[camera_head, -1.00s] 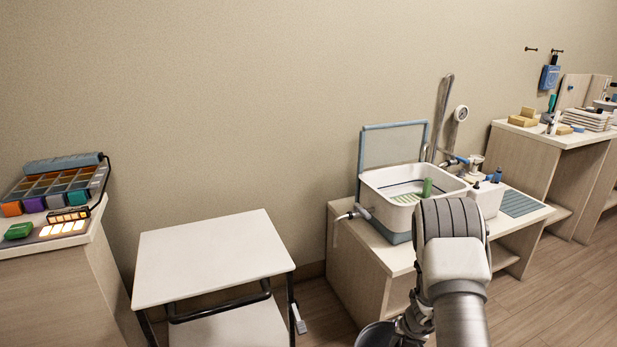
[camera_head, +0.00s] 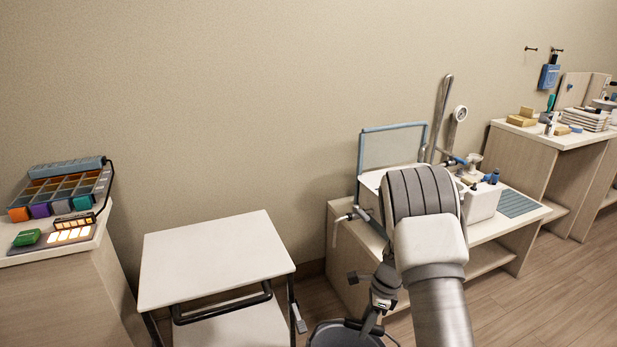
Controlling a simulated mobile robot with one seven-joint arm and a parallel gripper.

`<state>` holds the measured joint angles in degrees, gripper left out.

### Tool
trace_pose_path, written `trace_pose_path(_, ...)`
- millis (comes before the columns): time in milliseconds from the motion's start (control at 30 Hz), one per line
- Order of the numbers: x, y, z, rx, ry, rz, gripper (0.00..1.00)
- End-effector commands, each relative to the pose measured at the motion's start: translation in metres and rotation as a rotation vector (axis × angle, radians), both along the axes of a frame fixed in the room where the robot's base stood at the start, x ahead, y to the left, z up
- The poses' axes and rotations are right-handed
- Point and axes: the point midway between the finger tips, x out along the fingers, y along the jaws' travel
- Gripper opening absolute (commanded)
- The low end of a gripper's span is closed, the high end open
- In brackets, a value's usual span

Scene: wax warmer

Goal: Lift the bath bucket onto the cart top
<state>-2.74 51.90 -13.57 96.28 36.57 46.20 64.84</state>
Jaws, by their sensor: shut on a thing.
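The bath bucket (camera_head: 340,338) is dark grey and round. Only its rim and upper part show at the bottom edge, and the rest is cut off. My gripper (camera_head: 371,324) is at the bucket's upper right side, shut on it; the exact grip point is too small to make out. The cart top (camera_head: 215,258) is a flat white panel to the left of the bucket, bare and higher than the cart's lower shelf (camera_head: 240,325). The bucket is to the right of the cart, apart from its top in the picture.
A bench (camera_head: 345,255) with a white basin (camera_head: 370,180), partly hidden by my arm, stands behind the bucket. A cabinet (camera_head: 65,290) with a coloured tray (camera_head: 65,185) stands left of the cart. A dark bar (camera_head: 225,307) runs below the cart top.

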Motion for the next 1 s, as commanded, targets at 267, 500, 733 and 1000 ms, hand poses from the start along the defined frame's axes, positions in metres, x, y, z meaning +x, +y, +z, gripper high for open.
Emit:
trace_pose_path(267,-0.025,0.017,0.055,0.002,-0.003,0.600,0.00)
trace_pose_path(500,-0.049,0.018,0.099,0.000,-0.003,1.108,0.00)
trace_pose_path(733,-0.065,0.011,0.134,0.001,-0.002,1.509,0.00)
trace_pose_path(1000,-0.073,0.004,0.154,0.002,-0.001,1.739,0.00)
